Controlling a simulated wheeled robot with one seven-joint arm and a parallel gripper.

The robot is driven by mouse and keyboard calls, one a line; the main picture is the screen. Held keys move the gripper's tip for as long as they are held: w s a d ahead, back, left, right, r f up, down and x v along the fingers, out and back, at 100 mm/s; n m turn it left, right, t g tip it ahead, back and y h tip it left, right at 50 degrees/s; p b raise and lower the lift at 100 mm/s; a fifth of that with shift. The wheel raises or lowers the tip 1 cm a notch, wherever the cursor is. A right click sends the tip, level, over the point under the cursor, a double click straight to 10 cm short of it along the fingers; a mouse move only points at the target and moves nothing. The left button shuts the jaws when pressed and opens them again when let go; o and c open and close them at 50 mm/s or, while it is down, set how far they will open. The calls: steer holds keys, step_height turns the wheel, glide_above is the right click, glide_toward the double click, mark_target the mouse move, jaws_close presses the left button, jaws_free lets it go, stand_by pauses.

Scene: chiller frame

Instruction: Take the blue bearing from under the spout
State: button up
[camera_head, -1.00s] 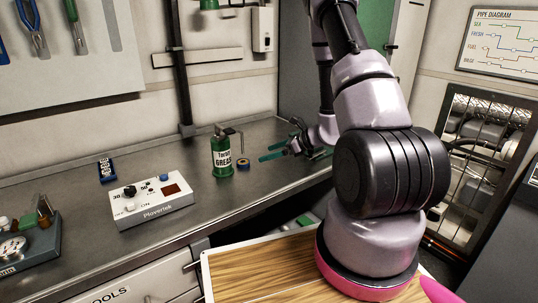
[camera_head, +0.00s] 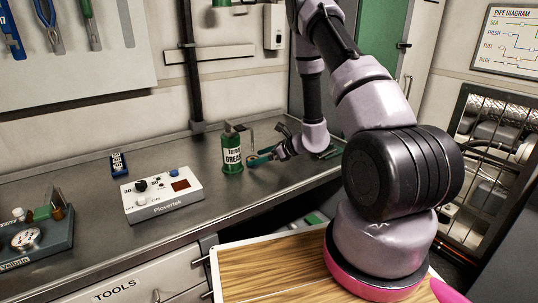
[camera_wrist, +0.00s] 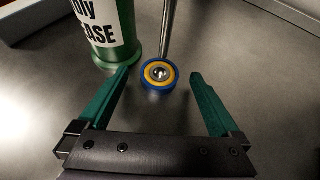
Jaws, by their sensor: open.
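The blue bearing (camera_wrist: 159,74), with a yellow-orange ring and a metal centre, rests on the grey bench in the wrist view. The thin metal spout (camera_wrist: 168,28) comes down just behind it. The green grease can (camera_head: 232,153) stands at its left and also shows in the wrist view (camera_wrist: 104,28). My gripper (camera_wrist: 161,77) is open, its green fingertips on either side of the bearing with a gap at each side. In the head view my gripper (camera_head: 256,159) is low beside the can, and the bearing is hard to make out among the fingers.
A white control box (camera_head: 162,194) with knobs sits left of the can on the bench (camera_head: 95,195). A gauge tray (camera_head: 35,240) is at the far left. A wall and a vertical post stand behind.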

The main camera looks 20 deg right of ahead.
steer(key=shift+w+a+f, duration=0.3)
steer(key=shift+w+a, duration=0.05)
steer(key=shift+a, duration=0.1)
